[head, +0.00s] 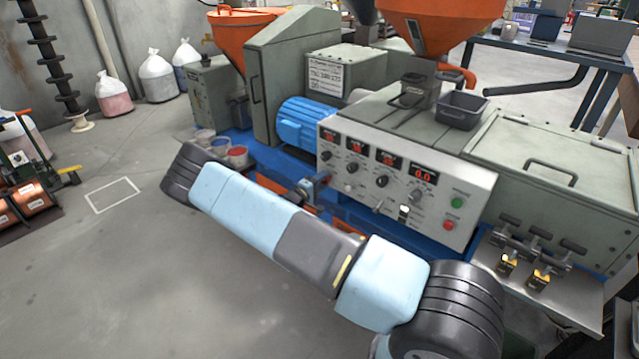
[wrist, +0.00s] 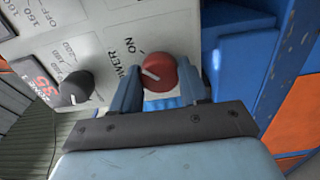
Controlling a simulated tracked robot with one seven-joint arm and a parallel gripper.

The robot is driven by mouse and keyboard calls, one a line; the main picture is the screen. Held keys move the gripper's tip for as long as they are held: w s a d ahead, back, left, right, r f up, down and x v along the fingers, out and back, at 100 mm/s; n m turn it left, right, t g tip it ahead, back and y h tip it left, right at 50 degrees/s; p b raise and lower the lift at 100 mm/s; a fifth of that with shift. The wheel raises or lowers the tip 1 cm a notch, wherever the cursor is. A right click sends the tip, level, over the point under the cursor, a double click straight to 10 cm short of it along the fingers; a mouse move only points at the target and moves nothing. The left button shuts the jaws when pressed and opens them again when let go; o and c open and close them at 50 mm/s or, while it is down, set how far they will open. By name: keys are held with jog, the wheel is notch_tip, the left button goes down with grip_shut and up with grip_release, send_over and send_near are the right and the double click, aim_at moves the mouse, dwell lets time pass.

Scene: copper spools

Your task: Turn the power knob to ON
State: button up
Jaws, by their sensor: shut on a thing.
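The red power knob (wrist: 163,74) is on the light grey control panel (wrist: 130,18), near its edge, with the words POWER and ON printed beside it. A white mark on the knob's face points to the left in the wrist view; I cannot tell its exact setting. My gripper (wrist: 160,86) is shut on the knob, with one blue finger on each side of it. In the head view the control panel (head: 465,205) is on the front of the machine.
A black knob (wrist: 76,87) and a red digital display (wrist: 41,86) are close to the left of my gripper. Blue machine frame (wrist: 240,60) stands close on the right. Small cups (head: 238,153) stand at the machine's left end. The floor (head: 140,265) at left front is clear.

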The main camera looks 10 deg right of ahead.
jog(key=shift+s+d+f, duration=0.15)
jog(key=shift+f, duration=0.1)
jog(key=o, duration=1.1)
jog(key=shift+r, duration=0.1)
jog(key=shift+c, duration=0.2)
jog(key=v, duration=1.3)
jog(key=shift+a, duration=0.45)
jog(key=shift+s, duration=0.1)
